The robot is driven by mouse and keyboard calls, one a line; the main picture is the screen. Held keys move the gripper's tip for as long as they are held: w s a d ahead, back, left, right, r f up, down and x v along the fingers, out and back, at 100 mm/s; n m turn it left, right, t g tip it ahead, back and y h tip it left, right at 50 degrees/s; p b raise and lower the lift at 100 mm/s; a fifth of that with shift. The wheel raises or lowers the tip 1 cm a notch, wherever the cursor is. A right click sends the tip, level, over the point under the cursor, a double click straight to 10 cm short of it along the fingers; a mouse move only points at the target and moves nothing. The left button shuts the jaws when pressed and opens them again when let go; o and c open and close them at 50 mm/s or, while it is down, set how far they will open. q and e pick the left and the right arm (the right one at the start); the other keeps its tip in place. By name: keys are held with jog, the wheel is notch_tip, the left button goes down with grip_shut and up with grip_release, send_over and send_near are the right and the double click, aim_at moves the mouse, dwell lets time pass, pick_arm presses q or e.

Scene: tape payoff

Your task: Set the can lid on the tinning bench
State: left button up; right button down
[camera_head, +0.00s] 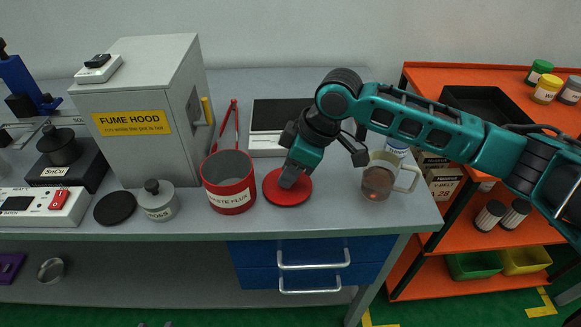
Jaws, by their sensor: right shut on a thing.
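The red round can lid (277,194) is flat and level at the bench's front, just right of the open red can (229,197) labelled as flux. My right gripper (290,181) points down and is shut on the lid's top at its middle. The lid is on or very close to the grey tinning bench (330,215); I cannot tell if a small gap is left under it. The gripper hides part of the lid's far side. My left gripper is not in view.
A glass mug (378,181) with brown liquid stands right of the lid. Red tongs (226,128) and a black-topped plate (272,116) lie behind. The fume hood (140,120), a grey lidded pot (157,203) and a black disc (115,208) are at left. Bare bench lies in front.

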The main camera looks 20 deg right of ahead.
jog(key=shift+f, duration=0.3)
dwell(0.4)
jog(key=shift+c, duration=1.3)
grip_release()
notch_tip(320, 180, up, 3)
jog(key=p, duration=0.3)
jog(key=shift+f+p, duration=0.1)
jog(key=shift+p, duration=0.25)
jog(key=shift+r+p, duration=0.65)
jog(key=shift+r, duration=1.45)
